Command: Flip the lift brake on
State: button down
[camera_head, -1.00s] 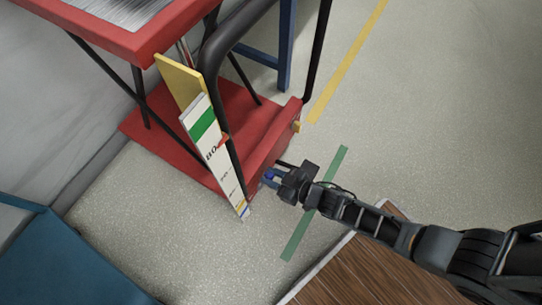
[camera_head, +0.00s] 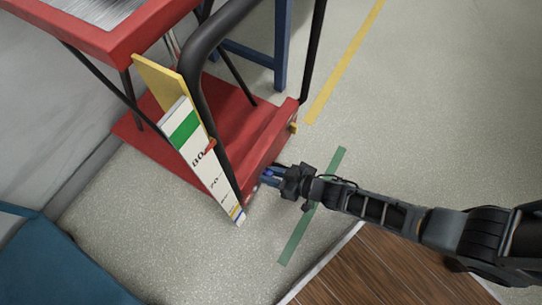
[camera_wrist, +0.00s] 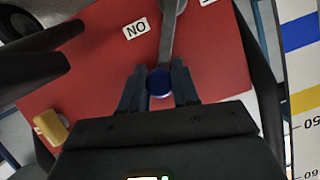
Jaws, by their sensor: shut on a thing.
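The red lift (camera_head: 262,150) stands on the floor with a black push handle (camera_head: 192,75). In the wrist view its red panel (camera_wrist: 100,60) carries a grey lever (camera_wrist: 172,35) ending in a round blue knob (camera_wrist: 159,82). A white label (camera_wrist: 136,29) reads "NO" as seen, which fits "ON" upside down; a second label (camera_wrist: 208,2) is cut off at the top edge. My gripper (camera_head: 268,176) is at the front face of the lift base. In the wrist view my gripper (camera_wrist: 159,88) has a finger on each side of the knob and is shut on it.
A white scale board (camera_head: 205,165) with coloured bands stands close left of my gripper. A wooden surface (camera_head: 370,270) lies below my arm. Open floor (camera_head: 430,100) lies to the right.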

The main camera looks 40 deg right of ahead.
jog(key=c, duration=0.8)
grip_release()
jog(key=shift+d, duration=0.1)
jog(key=shift+p+v, duration=1.3)
jog(key=shift+v, duration=2.65)
jog(key=s+r+t+h, duration=0.1)
jog(key=s+r+h, duration=0.1)
jog(key=s+r, duration=0.85)
jog(key=s+r+t+h, duration=0.1)
jog(key=s+r, duration=0.4)
jog(key=r, duration=1)
jog(key=a+r+p, duration=0.1)
jog(key=r+p, duration=0.7)
jog(key=r, duration=0.4)
jog(key=s+r+m+h+p, duration=0.1)
jog(key=r+p, duration=0.7)
jog(key=r, duration=0.5)
jog(key=a+r+h+p, duration=0.1)
jog(key=r+p, duration=0.7)
jog(key=r, duration=0.4)
jog(key=shift+s+a+r+m, duration=0.25)
jog(key=shift+a+m, duration=0.05)
jog(key=shift+m, duration=0.1)
